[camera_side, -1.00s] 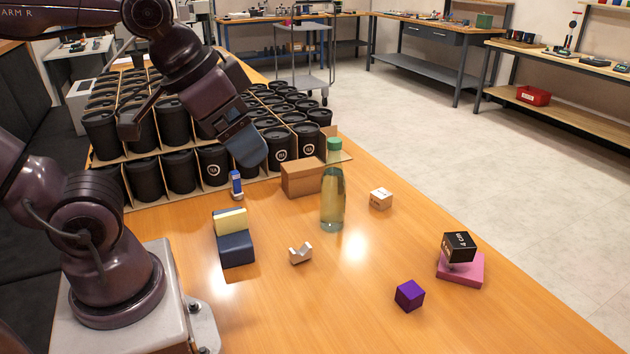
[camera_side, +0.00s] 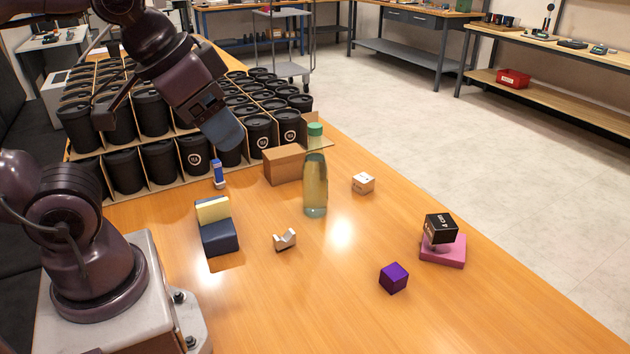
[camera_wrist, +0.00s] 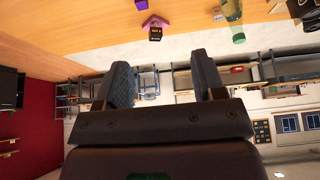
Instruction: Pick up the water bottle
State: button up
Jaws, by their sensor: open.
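The water bottle (camera_side: 316,185) is a clear yellowish-green bottle with a green cap, standing upright on the wooden table in the side view. In the wrist view the bottle (camera_wrist: 233,18) shows at the top right, partly cut off by the frame edge. My gripper (camera_side: 226,138) is in the air to the left of the bottle, above the front of the black canisters, and apart from it. In the wrist view its two fingers (camera_wrist: 163,82) are spread, with nothing between them.
A cardboard box (camera_side: 284,164) stands just behind and left of the bottle. Black canisters (camera_side: 160,160) in dividers fill the left back. A small light box (camera_side: 363,183), a purple cube (camera_side: 393,277), a black cube on a pink block (camera_side: 442,252), and a navy block (camera_side: 219,237) surround open table.

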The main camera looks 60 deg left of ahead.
jog(key=w+d+f+n+g, duration=0.1)
jog(key=w+f+n, duration=0.1)
jog(key=w+f, duration=0.45)
jog(key=w+d+f+n+g, duration=0.1)
jog(key=w+f, duration=0.3)
jog(key=f, duration=0.6)
jog(key=n+t+y, duration=0.6)
jog(key=t+y, duration=0.3)
jog(key=y, duration=0.4)
send_near(317, 126)
jog(key=x, duration=0.7)
jog(key=f+x, duration=0.1)
jog(key=x, duration=0.3)
jog(key=shift+w+a, duration=0.1)
jog(key=shift+a, duration=0.3)
grip_shut()
jog(key=shift+r, duration=0.15)
